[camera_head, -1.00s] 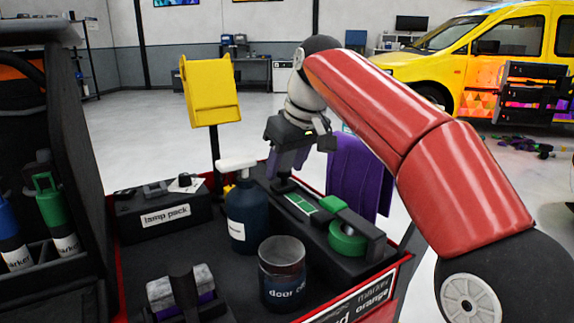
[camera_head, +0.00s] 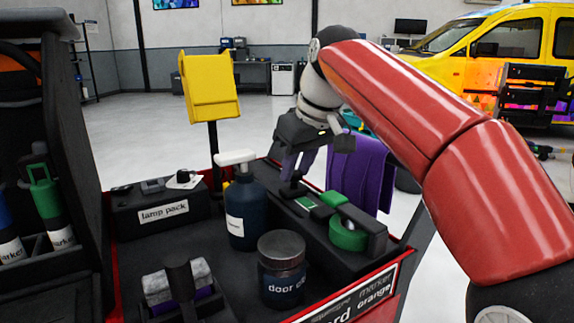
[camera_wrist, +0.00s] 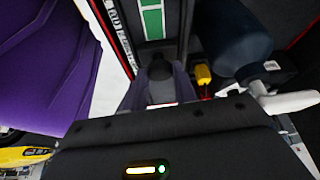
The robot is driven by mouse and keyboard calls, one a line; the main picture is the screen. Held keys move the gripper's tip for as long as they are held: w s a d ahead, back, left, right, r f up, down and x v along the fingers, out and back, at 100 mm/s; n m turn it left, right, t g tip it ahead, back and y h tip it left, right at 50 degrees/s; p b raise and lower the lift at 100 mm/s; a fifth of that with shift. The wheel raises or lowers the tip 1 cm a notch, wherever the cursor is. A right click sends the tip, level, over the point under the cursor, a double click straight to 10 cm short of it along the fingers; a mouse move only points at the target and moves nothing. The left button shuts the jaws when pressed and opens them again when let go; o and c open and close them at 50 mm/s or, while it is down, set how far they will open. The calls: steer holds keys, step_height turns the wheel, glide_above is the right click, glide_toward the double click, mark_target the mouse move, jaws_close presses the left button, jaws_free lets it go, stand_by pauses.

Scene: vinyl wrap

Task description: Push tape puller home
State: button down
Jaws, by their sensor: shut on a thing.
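The tape puller is a long black unit (camera_head: 345,262) at the right of the red cart, with a green tape roll (camera_head: 348,235) at its near end. A black slider with an upright knob (camera_head: 293,188) sits toward its far end. A short green tape strip (camera_head: 305,203) shows between the slider and the roll; it also shows in the wrist view (camera_wrist: 152,20). My gripper (camera_head: 296,172) points down and is shut on the knob. In the wrist view the fingers of my gripper (camera_wrist: 158,88) stand either side of the dark round knob (camera_wrist: 160,68).
A dark blue pump bottle (camera_head: 242,212) stands close left of the puller, its white nozzle near my gripper. A labelled jar (camera_head: 282,270) stands in front. A purple cloth (camera_head: 355,170) hangs at the cart's right. The lamp pack box (camera_head: 160,215) is at left.

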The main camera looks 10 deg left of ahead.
steer(key=s+d, duration=0.2)
steer(key=s+d+b, duration=0.1)
steer(key=s+d, duration=0.1)
steer(key=shift+s+d+b, duration=0.2)
steer(key=shift+s+b, duration=0.1)
steer(key=shift+s, duration=0.05)
steer(key=c, duration=1.1)
jaws_free()
steer(key=shift+d, duration=0.15)
steer(key=p+v, duration=0.2)
steer(key=v, duration=0.6)
steer(key=shift+p, duration=0.35)
